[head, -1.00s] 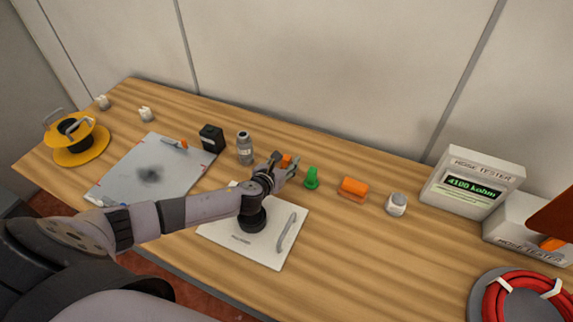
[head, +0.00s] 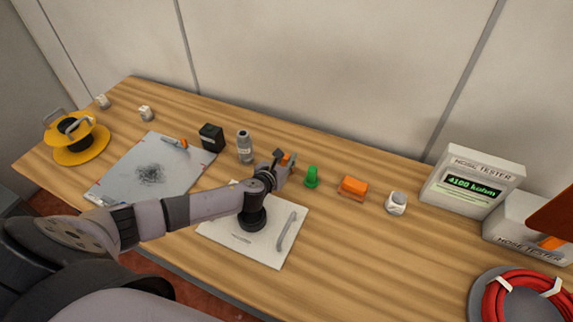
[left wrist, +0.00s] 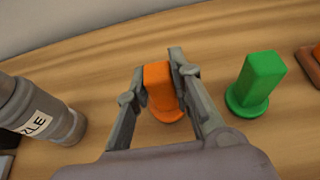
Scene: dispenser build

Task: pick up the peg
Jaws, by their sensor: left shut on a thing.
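An orange peg (left wrist: 161,90) with a round base stands on the table between the fingers of my left gripper (left wrist: 158,80) in the left wrist view. The fingers are shut on it, one on each side. In the head view my left gripper (head: 284,163) largely hides the orange peg (head: 287,158). A green peg (head: 312,177) with a round flange stands just to the right; it also shows in the left wrist view (left wrist: 259,82), apart from the fingers. My right gripper is in neither view.
A grey nozzle bottle (head: 245,147) and a black box (head: 211,138) stand left of the gripper. An orange block (head: 353,187) and a white-grey part (head: 396,203) lie to the right. A white plate (head: 286,260) lies in front.

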